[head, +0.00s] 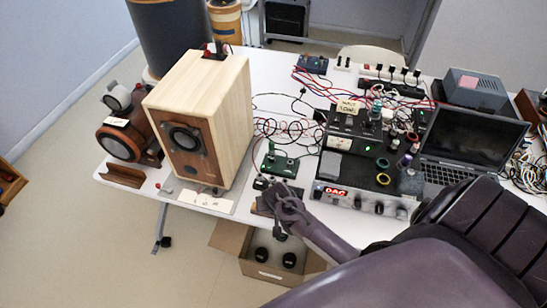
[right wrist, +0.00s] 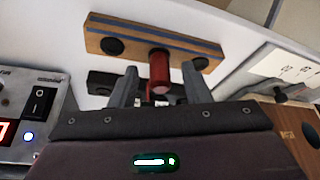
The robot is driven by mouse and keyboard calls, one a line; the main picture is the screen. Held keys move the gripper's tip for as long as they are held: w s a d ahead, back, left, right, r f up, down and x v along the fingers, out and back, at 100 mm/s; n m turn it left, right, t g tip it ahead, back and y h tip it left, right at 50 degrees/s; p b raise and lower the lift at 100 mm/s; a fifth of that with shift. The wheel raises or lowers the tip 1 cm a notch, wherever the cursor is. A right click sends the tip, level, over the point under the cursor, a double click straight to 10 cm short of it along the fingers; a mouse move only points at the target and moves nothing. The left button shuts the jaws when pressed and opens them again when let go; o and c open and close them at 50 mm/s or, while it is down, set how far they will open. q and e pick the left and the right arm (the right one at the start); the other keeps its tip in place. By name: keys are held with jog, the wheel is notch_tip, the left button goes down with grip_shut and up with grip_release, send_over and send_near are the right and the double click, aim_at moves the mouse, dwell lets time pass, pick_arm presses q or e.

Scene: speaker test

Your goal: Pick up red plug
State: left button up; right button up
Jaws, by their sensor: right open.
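The red plug (right wrist: 160,72) shows in the right wrist view as a short red cylinder. It stands out from a wooden block (right wrist: 205,62) with a dark blue stripe and round dark ends. My right gripper (head: 280,203) is open at the front edge of the table in the head view. In the right wrist view its two fingers stand on either side of the red plug, with gaps visible. The plug cannot be made out in the head view, where the gripper covers that spot. My left gripper is not in view.
A wooden speaker (head: 225,105) stands left of my right gripper. A black DAC unit (head: 355,180) with knobs stands close on its right, beside an open laptop (head: 470,140). A small green board (head: 280,163) and loose cables lie behind. A cardboard box (head: 232,240) is below the table.

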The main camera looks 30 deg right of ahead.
jog(key=c, duration=0.8)
grip_shut()
notch_tip(320, 180, up, 9)
jog(key=shift+w+b, duration=0.1)
jog(key=shift+b, duration=0.7)
jog(key=shift+r, duration=0.5)
